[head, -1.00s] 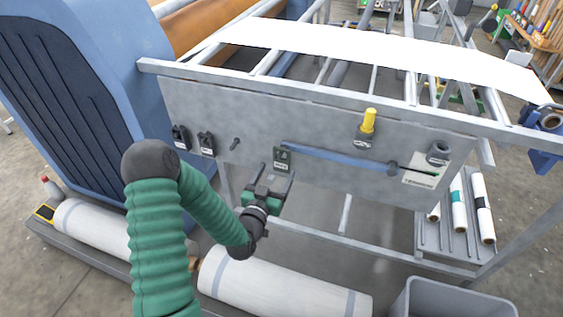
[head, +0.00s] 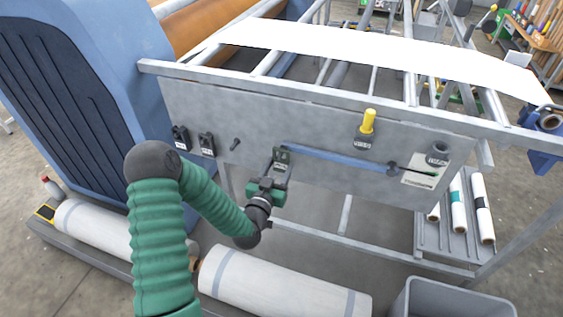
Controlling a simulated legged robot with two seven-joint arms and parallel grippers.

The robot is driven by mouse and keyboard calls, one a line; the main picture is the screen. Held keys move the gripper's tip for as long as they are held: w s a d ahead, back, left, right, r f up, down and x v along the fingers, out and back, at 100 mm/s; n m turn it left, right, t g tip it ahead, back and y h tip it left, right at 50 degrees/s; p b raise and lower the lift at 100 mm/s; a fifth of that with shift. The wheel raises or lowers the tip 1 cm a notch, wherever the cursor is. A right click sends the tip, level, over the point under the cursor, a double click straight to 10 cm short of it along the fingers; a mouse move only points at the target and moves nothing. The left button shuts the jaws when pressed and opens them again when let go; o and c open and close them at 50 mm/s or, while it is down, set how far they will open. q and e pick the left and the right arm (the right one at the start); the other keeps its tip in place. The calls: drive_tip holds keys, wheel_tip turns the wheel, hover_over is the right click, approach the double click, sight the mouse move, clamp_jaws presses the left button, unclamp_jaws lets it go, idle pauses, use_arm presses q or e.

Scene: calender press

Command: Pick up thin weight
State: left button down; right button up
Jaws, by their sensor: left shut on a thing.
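A small dark weight with a pale label (head: 281,154) hangs at the left end of the blue bar on the grey panel. I take it as the thin weight; its label is too small to read. My left gripper (head: 281,163) has its fingers around this weight from below and is shut on it. The weight is still against the panel, and the fingers partly cover its lower part. My right gripper is not in view.
Two similar dark weights, the left one (head: 180,138) and its neighbour (head: 206,144), hang at the panel's left. White rolls (head: 285,285) lie below.

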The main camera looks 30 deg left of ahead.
use_arm(q)
drive_tip(key=shift+r, duration=0.1)
drive_tip(key=shift+r, duration=0.2)
drive_tip(key=p+v, duration=1)
drive_tip(key=v, duration=0.8)
drive_tip(key=shift+r, duration=0.4)
drive_tip(key=c, duration=1.3)
unclamp_jaws()
drive_tip(key=shift+a, duration=0.1)
clamp_jaws()
